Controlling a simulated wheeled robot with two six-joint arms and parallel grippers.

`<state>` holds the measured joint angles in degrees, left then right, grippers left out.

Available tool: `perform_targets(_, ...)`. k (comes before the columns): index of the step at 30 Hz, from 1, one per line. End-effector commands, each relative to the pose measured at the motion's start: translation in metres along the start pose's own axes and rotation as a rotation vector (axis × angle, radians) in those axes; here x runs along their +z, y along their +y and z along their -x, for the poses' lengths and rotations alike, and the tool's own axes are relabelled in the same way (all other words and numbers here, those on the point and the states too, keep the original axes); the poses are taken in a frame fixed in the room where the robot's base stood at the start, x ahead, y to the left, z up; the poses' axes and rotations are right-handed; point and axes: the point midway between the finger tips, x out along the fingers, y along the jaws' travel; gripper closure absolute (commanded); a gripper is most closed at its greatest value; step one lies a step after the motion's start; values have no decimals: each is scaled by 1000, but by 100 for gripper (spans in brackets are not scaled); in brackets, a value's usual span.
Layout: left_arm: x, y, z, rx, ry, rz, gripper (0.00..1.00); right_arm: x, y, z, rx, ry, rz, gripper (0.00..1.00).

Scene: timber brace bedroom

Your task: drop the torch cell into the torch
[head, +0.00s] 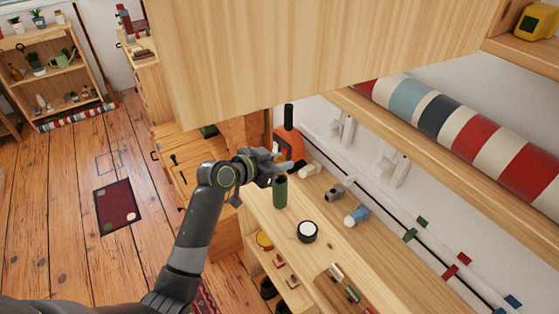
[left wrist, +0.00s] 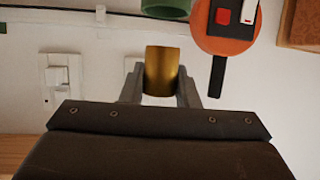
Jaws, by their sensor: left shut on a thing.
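The torch cell is a gold cylinder (left wrist: 162,70) held between the two fingers of my left gripper (left wrist: 160,92) in the left wrist view. In the head view the left gripper (head: 277,165) is shut on it above the shelf, with only a little of the cell showing. The torch is an open-topped dark green tube (head: 280,192) standing upright on the shelf, just below the gripper in the head view. The torch also shows in part at the top edge of the left wrist view (left wrist: 166,8). The cell is apart from the torch. My right gripper is not in view.
An orange device with a black handle (head: 289,147) stands close behind the gripper. A round black piece with a white top (head: 308,231), a blue-and-white item (head: 356,215) and a grey item (head: 334,192) lie on the shelf (head: 330,240). A large wooden cabinet (head: 310,50) overhangs.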

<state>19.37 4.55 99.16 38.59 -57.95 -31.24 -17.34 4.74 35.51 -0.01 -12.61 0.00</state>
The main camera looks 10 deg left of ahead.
Motion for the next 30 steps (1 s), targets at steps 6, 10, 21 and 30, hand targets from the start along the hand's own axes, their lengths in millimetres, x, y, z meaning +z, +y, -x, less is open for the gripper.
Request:
perform_targets(6, 15, 0, -6, 0, 1, 1, 95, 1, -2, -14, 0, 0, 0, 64)
perform_targets(10, 22, 0, -9, 0, 1, 1, 95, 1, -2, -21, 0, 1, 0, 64)
perform_targets(21, 36, 0, -15, 0, 1, 0, 95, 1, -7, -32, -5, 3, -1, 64)
perform_targets(30, 36, 0, -15, 1, 1, 0, 95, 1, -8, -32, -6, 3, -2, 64)
